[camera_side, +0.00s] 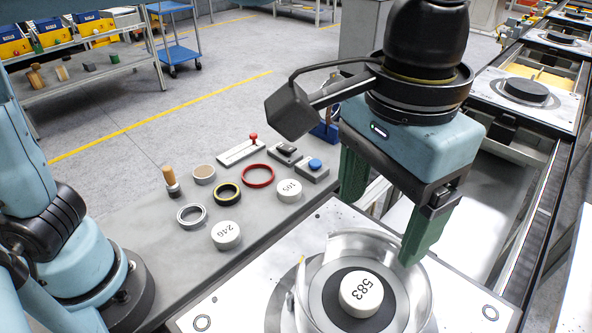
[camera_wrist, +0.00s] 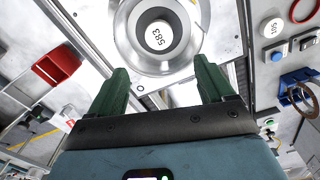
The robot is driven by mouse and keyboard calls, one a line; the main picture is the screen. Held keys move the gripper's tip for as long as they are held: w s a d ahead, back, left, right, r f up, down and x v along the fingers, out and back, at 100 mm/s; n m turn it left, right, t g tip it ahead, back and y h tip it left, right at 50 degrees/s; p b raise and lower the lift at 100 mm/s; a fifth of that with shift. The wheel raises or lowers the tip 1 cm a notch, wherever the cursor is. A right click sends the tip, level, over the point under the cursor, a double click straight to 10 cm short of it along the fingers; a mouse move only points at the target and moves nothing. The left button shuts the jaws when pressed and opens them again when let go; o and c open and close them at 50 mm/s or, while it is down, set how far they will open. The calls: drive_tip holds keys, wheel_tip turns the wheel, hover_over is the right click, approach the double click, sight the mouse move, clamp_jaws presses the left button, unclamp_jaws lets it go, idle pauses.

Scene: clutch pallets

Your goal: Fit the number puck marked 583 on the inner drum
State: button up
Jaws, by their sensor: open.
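The white number puck marked 583 (camera_side: 361,294) lies flat, number up, on the dark inner drum (camera_side: 331,296). The wrist view shows the puck (camera_wrist: 159,36) near the middle of the drum as well. A shiny metal outer drum (camera_side: 417,285) surrounds it, with an open gap in its wall at the left. My gripper (camera_side: 382,230) is open and empty, its green fingers apart. It is above the far side of the outer drum, clear of the puck. In the wrist view the fingertips (camera_wrist: 162,68) point toward the drum without touching the puck.
The pale pallet plate (camera_side: 240,300) carries the drums. On the grey bench left of it stand pucks 246 (camera_side: 226,235) and 105 (camera_side: 289,190), several rings, a wooden-handled tool (camera_side: 171,181) and button boxes (camera_side: 312,169). A conveyor with more pallets (camera_side: 530,95) runs along the right.

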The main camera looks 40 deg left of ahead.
drive_tip(key=w+a+f+n+t+h, duration=0.1)
drive_tip(key=w+a+f+t, duration=0.15)
drive_tip(key=a, duration=0.55)
drive_tip(key=w+a+f+n+t+h, duration=0.1)
drive_tip(key=w+a+f, duration=0.15)
drive_tip(key=a, duration=0.65)
drive_tip(key=a+f+t+y, duration=0.1)
drive_tip(key=a+f+t, duration=0.1)
drive_tip(key=a, duration=0.5)
drive_tip(key=s+a+f+n+t+y, duration=0.1)
drive_tip(key=a+f, duration=0.2)
drive_tip(key=a, duration=0.4)
drive_tip(key=shift+f+t, duration=0.35)
